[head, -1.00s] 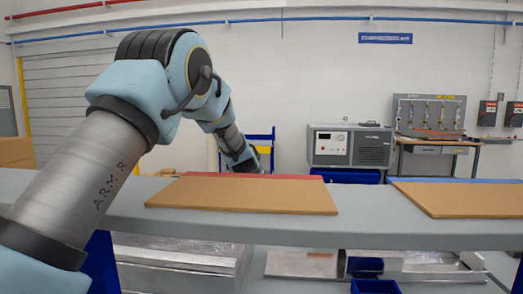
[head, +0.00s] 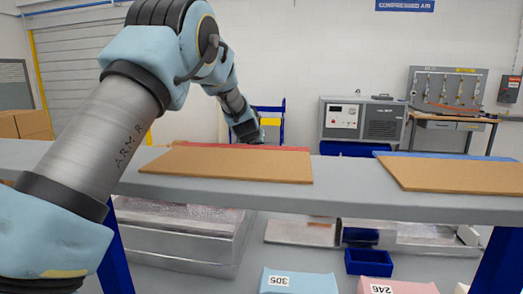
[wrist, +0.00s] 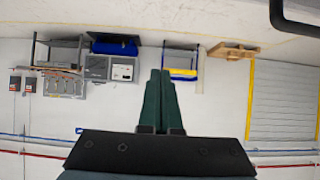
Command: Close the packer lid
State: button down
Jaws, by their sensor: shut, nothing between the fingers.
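No part is clearly recognisable as the packer lid. In the head view, a tan flat board (head: 225,165) with a red rear edge lies on the grey shelf (head: 330,200). A second tan board (head: 450,174) with a blue rear edge lies at the right. My gripper (head: 254,139) is small and dark in the head view, beyond the red-edged board; I cannot tell the exact gap. In the wrist view, my gripper's dark green fingers (wrist: 160,74) are together and empty. The wrist picture is upside down and shows the far wall and floor.
A grey compressor (head: 361,121) and a workbench (head: 447,122) stand behind. Cardboard boxes (head: 22,125) are at the left.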

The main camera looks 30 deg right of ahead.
jog(key=w+r+b+v, duration=0.1)
jog(key=r+b+v, duration=0.1)
jog(key=v, duration=0.8)
jog(key=shift+d+b, duration=0.4)
jog(key=shift+b, duration=0.3)
jog(key=shift+f, duration=0.1)
